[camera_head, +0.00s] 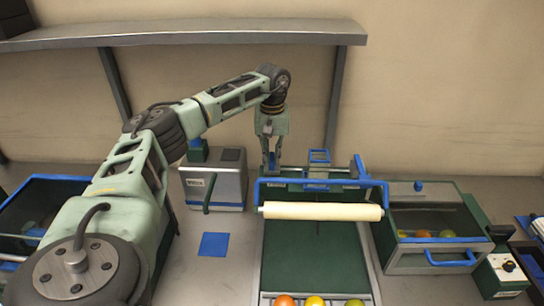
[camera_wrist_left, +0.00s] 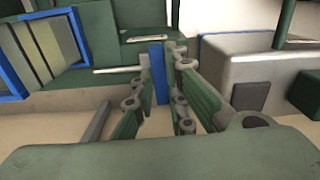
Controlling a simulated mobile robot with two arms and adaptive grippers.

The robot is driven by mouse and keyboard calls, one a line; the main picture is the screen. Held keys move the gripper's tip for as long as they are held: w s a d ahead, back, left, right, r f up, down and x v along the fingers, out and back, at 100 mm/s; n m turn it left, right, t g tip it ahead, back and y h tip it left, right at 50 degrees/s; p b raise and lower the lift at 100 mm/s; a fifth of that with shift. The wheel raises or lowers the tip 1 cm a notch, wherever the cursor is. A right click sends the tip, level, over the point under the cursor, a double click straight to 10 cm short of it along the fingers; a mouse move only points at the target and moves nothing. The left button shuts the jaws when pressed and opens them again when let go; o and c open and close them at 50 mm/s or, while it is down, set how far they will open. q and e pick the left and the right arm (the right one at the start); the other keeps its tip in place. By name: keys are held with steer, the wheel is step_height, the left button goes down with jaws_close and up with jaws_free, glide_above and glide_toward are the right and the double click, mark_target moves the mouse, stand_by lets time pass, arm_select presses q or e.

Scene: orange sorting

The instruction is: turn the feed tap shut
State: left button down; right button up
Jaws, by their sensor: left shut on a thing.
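My left gripper (camera_head: 272,166) is at the back left corner of the green conveyor feed (camera_head: 315,240), pointing down. In the left wrist view, its fingers (camera_wrist_left: 158,100) are closed around an upright blue strip (camera_wrist_left: 158,72), which looks like the handle of the feed tap. The fingers hide part of it, and its base and angle are hard to make out. My right gripper is not in view.
A white roller (camera_head: 320,211) under a blue bar crosses the belt. A grey box (camera_head: 214,184) stands left of the gripper. A crate of fruit (camera_head: 405,257) is at right, beside a knob box (camera_head: 500,277). A shelf (camera_head: 200,32) hangs above. A blue square (camera_head: 214,245) lies on the table.

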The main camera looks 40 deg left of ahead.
mark_target(272, 159)
arm_select(q)
steer(key=shift+w+r+m, duration=0.1)
steer(key=shift+r+m, duration=0.1)
steer(key=shift+m, duration=0.1)
steer(key=c, duration=1.8)
jaws_free()
steer(key=shift+f, duration=0.1)
steer(key=shift+o, duration=0.2)
step_height(272, 159, up, 12)
steer(key=shift+f, duration=0.1)
